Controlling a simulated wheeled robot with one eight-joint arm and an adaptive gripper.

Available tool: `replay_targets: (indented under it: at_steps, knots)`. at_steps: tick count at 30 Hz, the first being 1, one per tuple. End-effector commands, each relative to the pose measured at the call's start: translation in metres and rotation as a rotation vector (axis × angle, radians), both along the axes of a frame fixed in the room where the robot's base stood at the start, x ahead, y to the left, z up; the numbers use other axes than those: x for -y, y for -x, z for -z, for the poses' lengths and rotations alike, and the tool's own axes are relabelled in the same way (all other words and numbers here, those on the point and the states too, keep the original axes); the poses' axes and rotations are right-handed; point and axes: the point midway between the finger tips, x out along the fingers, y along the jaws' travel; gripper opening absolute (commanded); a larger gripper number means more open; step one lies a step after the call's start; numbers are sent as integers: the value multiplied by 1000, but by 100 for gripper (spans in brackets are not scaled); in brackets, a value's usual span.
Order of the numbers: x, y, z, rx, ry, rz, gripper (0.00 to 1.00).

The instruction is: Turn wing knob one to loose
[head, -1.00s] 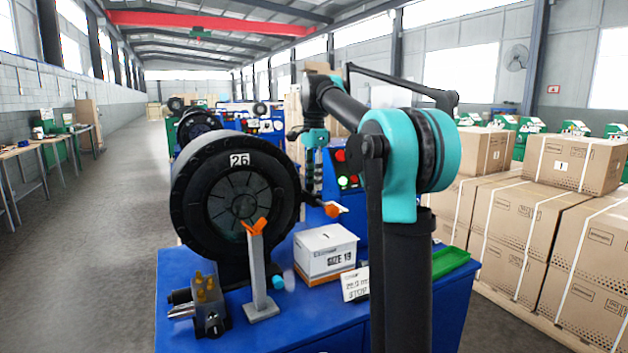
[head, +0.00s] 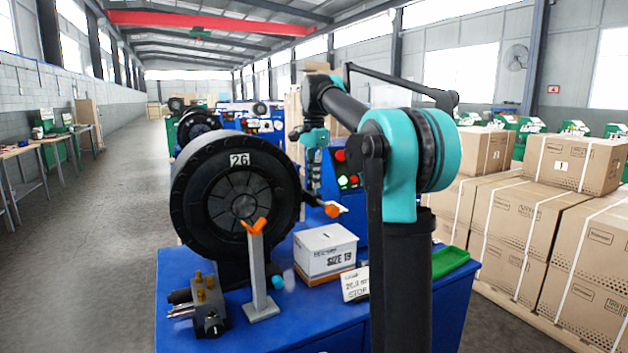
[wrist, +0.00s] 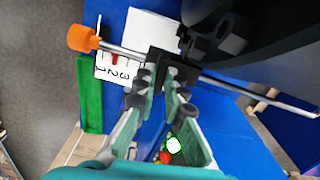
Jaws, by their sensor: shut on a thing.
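My gripper (wrist: 160,90) comes up from the bottom of the wrist view, with its fingers shut on a small dark part. This looks like the wing knob (wrist: 166,66), beside a black block on a thin metal rod (wrist: 220,87). The fingertips hide much of it, and I cannot read its number or its turn angle. The rod has an orange end cap (wrist: 82,38) and passes over a white scale with numbers and a red mark (wrist: 115,60). In the head view the orange cap (head: 333,210) shows right of the black round crimper head (head: 225,190); my fingers are hard to make out there.
A blue bench (head: 300,330) carries a white box (head: 325,252), a sign card (head: 355,285), a grey post with an orange fork (head: 258,270) and a valve block with brass fittings (head: 207,305). A green tray (head: 450,262) lies at right. Strapped cartons (head: 545,220) stand beyond it.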

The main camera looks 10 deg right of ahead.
Motion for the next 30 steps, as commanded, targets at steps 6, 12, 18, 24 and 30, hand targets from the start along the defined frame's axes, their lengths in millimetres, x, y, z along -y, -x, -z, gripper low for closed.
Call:
replay_targets:
  at_steps: [6, 12, 18, 24, 30]
  knots:
    - [0, 0, 0, 1, 0, -173, 0]
    - [0, 0, 0, 1, -1, -363, 0]
    - [0, 0, 0, 1, 0, -554, 0]
    - [0, 0, 0, 1, 0, -744, 0]
    - [0, 0, 0, 1, 0, -934, 0]
